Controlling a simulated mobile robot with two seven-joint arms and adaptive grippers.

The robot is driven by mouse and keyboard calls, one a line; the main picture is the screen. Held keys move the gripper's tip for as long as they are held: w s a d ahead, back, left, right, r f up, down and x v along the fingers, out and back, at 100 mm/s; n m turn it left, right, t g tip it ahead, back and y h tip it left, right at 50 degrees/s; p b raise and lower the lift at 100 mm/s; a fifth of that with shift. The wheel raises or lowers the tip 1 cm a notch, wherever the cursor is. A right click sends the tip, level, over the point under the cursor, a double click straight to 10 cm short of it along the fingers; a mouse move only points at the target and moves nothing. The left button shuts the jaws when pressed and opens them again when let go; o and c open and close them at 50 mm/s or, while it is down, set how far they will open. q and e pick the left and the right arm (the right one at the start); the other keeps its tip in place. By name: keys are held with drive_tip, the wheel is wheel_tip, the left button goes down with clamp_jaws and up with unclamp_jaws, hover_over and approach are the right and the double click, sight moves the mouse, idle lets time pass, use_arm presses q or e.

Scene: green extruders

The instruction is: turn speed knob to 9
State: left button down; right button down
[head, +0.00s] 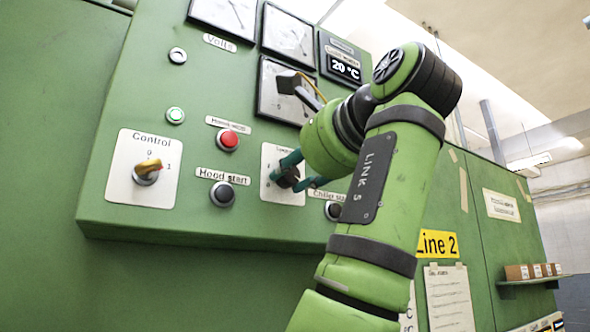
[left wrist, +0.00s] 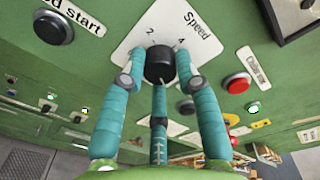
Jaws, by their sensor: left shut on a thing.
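The speed knob (head: 288,181) is black and sits on a white plate (head: 270,190) low on the green control panel. My left gripper (head: 298,172) reaches it from the right, with its teal fingers around it. In the left wrist view the knob (left wrist: 159,64) is between the fingers of my left gripper (left wrist: 160,70), which are closed on it. The plate (left wrist: 200,22) there reads "Speed", with 2 and 4 visible. The knob's pointer and the other scale marks are hidden or too small to read. My right gripper is in neither view.
The Hood start button (head: 222,194) is left of the knob, and a red button (head: 228,140) is above left. A chiller button (head: 333,210) is close on the right, partly behind my arm. The Control switch (head: 147,172) is at far left.

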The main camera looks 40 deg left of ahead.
use_arm(q)
drive_tip(key=shift+r, duration=0.1)
drive_tip(key=c, duration=1.1)
unclamp_jaws()
drive_tip(key=shift+o, duration=1)
drive_tip(key=shift+w, duration=0.15)
drive_tip(key=v, duration=0.7)
drive_tip(key=shift+d, duration=0.3)
drive_tip(key=shift+a, duration=0.2)
drive_tip(key=shift+d, duration=0.1)
